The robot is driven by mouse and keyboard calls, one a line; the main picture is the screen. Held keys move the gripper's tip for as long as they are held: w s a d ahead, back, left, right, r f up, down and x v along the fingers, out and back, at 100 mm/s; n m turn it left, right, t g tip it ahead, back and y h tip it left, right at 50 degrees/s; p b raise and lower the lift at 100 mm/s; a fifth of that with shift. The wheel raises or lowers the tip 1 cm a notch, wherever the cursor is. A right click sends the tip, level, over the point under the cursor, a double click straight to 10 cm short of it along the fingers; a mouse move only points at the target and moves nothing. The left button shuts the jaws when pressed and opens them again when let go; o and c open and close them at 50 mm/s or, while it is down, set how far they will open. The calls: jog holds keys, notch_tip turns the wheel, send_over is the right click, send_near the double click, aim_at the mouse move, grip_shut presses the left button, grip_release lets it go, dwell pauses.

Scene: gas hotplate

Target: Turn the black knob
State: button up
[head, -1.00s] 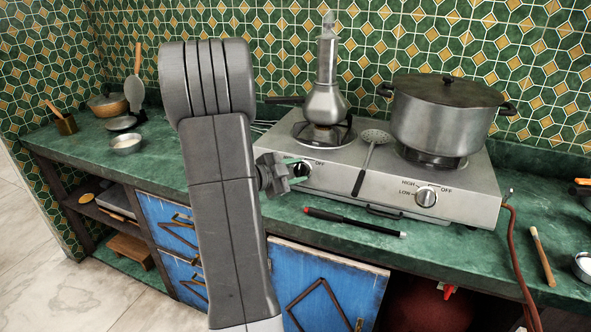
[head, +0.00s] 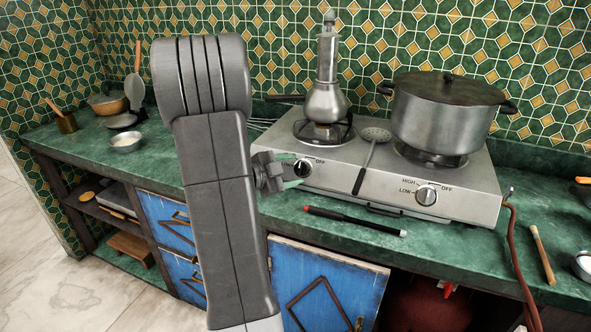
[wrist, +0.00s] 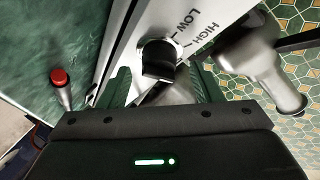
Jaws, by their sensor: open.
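The black knob (head: 303,168) is on the front panel of the steel hotplate (head: 460,206), at its left end beside the OFF mark. In the wrist view the knob (wrist: 157,60) shows a dark face and a silver rim, with LOW and HIGH printed by it. My gripper (head: 291,171) is open in front of the knob, one green fingertip higher and one lower. In the wrist view my gripper (wrist: 164,83) has a finger on each side, with the knob ahead in the gap. I see no clear contact.
A black pen-like tool with a red end (head: 355,221) lies in front.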

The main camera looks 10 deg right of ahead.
jog(key=v, duration=1.2)
jog(key=x, duration=1.3)
jog(key=shift+w+d+f, duration=0.15)
jog(key=shift+d, duration=0.2)
jog(key=shift+a, duration=0.1)
